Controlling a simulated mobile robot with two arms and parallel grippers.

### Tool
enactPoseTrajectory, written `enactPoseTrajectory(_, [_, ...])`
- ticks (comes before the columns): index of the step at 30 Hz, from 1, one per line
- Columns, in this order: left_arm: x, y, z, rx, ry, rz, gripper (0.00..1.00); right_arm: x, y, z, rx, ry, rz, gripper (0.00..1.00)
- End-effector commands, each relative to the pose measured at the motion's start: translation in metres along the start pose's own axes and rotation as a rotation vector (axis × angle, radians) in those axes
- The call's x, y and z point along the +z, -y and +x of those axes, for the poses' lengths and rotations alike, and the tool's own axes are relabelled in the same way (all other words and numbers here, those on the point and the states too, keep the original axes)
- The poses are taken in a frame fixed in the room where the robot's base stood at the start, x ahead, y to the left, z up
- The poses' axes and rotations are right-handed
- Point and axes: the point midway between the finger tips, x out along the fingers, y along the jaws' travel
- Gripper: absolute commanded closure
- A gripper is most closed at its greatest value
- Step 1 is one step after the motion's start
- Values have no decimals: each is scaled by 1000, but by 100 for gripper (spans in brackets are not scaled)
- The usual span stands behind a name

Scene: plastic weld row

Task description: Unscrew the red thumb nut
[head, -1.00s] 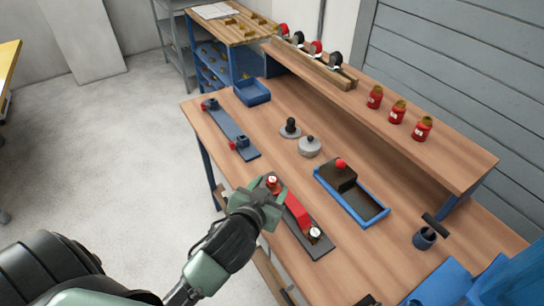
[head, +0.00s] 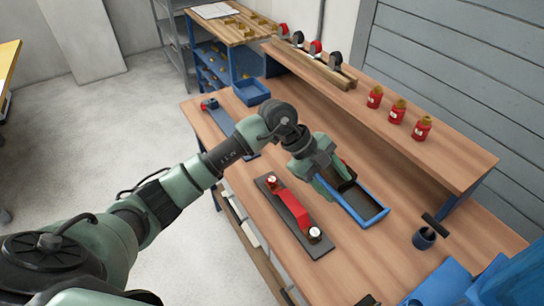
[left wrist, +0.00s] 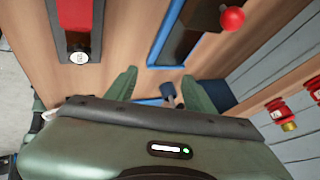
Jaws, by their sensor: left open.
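A grey plate (head: 262,185) on the bench carries a long red bar (head: 291,205). At its far end is a small red round part with a pale top (head: 272,181), which may be the red thumb nut; at its near end is a dark round part with a white top (head: 314,234). In the left wrist view the red bar (left wrist: 75,15) shows at upper left with the white-topped end part (left wrist: 78,57). My left gripper (head: 333,178) is open and empty, over the blue tray, right of the plate. Its fingers (left wrist: 160,88) show apart. My right gripper is not in view.
The blue tray (head: 372,221) holds a dark block, largely hidden by my gripper; its red ball knob (left wrist: 232,18) shows in the wrist view. Another plate (head: 217,117) is partly behind my arm. Red bottles (head: 398,112) stand on the shelf.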

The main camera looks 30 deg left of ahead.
Motion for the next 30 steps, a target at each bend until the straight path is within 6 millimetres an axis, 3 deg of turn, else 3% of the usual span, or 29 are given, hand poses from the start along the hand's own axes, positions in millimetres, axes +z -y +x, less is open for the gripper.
enactPoseTrajectory(1, [32,-5,-16,74,126,-56,47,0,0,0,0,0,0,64])
enactPoseTrajectory(3, [67,-16,-38,161,279,-145,47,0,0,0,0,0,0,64])
enactPoseTrajectory(6, [102,-27,-70,239,450,-259,47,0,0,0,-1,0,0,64])
enactPoseTrajectory(9, [121,-36,-94,282,560,-341,47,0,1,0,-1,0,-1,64])
enactPoseTrajectory(12, [129,-40,-106,302,616,-384,47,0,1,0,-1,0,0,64])
enactPoseTrajectory(16, [136,-46,-102,311,631,-400,47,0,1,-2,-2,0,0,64])
enactPoseTrajectory(30, [166,-70,-54,310,627,-394,47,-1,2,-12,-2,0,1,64])
